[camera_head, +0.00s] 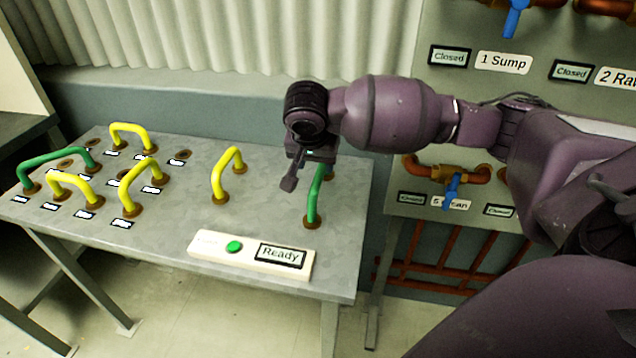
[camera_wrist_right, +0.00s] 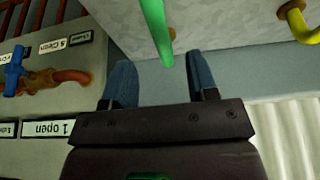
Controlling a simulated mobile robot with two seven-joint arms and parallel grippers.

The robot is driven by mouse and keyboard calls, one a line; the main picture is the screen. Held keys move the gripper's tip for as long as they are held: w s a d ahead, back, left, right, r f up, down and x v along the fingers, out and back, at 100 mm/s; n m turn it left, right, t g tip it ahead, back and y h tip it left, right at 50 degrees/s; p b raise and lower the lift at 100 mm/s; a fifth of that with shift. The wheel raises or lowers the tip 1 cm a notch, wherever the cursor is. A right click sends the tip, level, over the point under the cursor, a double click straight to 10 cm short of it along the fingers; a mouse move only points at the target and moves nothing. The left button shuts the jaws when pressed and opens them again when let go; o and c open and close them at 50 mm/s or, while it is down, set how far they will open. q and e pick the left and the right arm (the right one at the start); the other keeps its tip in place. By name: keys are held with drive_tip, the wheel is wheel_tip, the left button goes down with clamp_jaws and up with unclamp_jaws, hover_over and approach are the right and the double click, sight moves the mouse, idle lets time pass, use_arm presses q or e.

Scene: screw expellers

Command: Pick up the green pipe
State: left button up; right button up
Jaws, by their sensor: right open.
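A green pipe (camera_head: 314,200) stands as a bent handle at the right end of the grey table, its near end in a brown socket. My right gripper (camera_head: 290,184) is beside and above it, partly hiding its upper part in the head view. A second green pipe (camera_head: 56,155) stands at the table's left end. My left gripper is not in view.
Several yellow pipes stand on the table (camera_head: 190,200), one (camera_head: 217,175) left of my right gripper. A white box (camera_head: 215,247) with a green button and "Ready" display sits at the front edge. A valve panel (camera_head: 480,100) stands at right. A corrugated wall is behind.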

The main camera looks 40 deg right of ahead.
sight(319, 173)
drive_tip(key=x, duration=0.3)
drive_tip(key=shift+a+b, duration=0.1)
drive_tip(key=shift+b, duration=0.25)
drive_tip(key=shift+w+d+f, duration=0.2)
drive_tip(key=shift+d+f, duration=0.1)
drive_tip(key=shift+f, duration=0.3)
drive_tip(key=x, duration=0.1)
drive_tip(key=b+x, duration=0.1)
drive_tip(key=x, duration=0.1)
drive_tip(key=b+x, duration=0.1)
drive_tip(key=shift+w+d+f, duration=0.2)
drive_tip(key=shift+w+d, duration=0.15)
drive_tip(key=shift+r, duration=0.1)
drive_tip(key=shift+f, duration=0.3)
clamp_jaws()
idle(0.4)
